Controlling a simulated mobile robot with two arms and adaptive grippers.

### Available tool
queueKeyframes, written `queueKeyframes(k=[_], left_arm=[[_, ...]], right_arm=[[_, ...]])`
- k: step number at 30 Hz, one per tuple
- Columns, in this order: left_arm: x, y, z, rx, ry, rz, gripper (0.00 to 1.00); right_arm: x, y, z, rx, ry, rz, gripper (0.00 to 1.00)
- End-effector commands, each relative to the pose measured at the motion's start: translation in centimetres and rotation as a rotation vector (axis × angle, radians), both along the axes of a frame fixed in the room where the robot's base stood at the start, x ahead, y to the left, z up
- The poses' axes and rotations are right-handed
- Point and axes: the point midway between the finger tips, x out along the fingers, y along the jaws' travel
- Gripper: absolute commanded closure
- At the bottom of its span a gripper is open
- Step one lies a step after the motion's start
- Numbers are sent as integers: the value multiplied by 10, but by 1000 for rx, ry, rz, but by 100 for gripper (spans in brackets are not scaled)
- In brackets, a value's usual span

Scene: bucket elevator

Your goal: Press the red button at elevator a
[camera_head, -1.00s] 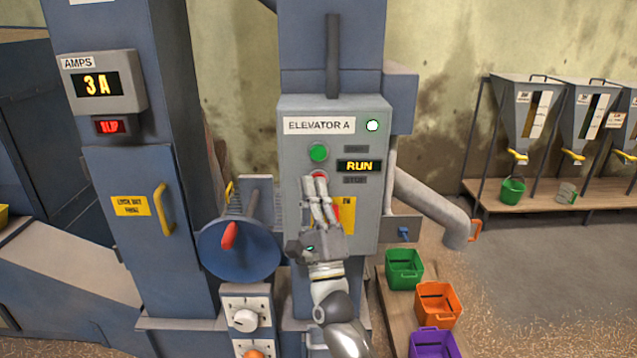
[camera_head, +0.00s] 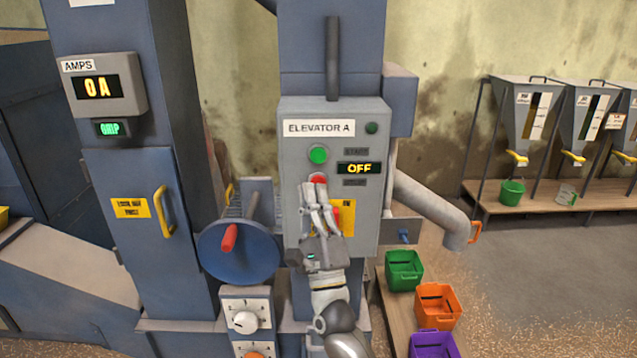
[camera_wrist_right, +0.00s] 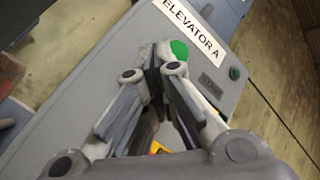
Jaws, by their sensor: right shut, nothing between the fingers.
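The grey Elevator A panel (camera_head: 300,215) stands in front of me. Its red button (camera_head: 318,180) shows just above my right gripper's fingertips, below the green button (camera_head: 318,154). The display (camera_head: 359,168) reads OFF and the small lamp (camera_head: 372,128) at the top right is dark. My right gripper (camera_head: 316,186) is shut and empty, its tips at the lower edge of the red button; I cannot tell if they touch. In the right wrist view the closed fingers (camera_wrist_right: 158,62) hide the red button, and the green button (camera_wrist_right: 180,50) shows beside them. My left gripper is not in view.
A blue wheel with a red handle (camera_head: 229,237) is left of the panel. An amps meter (camera_head: 97,87) reads 0 A above a green indicator. A pipe (camera_head: 430,203) and green, orange and purple bins (camera_head: 437,303) are to the right.

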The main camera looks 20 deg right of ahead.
Motion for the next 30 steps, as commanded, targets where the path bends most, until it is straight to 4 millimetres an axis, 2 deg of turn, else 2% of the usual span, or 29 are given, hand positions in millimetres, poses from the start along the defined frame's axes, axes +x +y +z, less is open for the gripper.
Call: queueKeyframes(k=[10,24,30], left_arm=[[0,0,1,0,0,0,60],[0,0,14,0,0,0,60],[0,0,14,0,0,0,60]], right_arm=[[-3,1,0,0,0,0,100],[-45,13,1,0,-1,0,100],[-49,14,0,0,-2,0,100]])
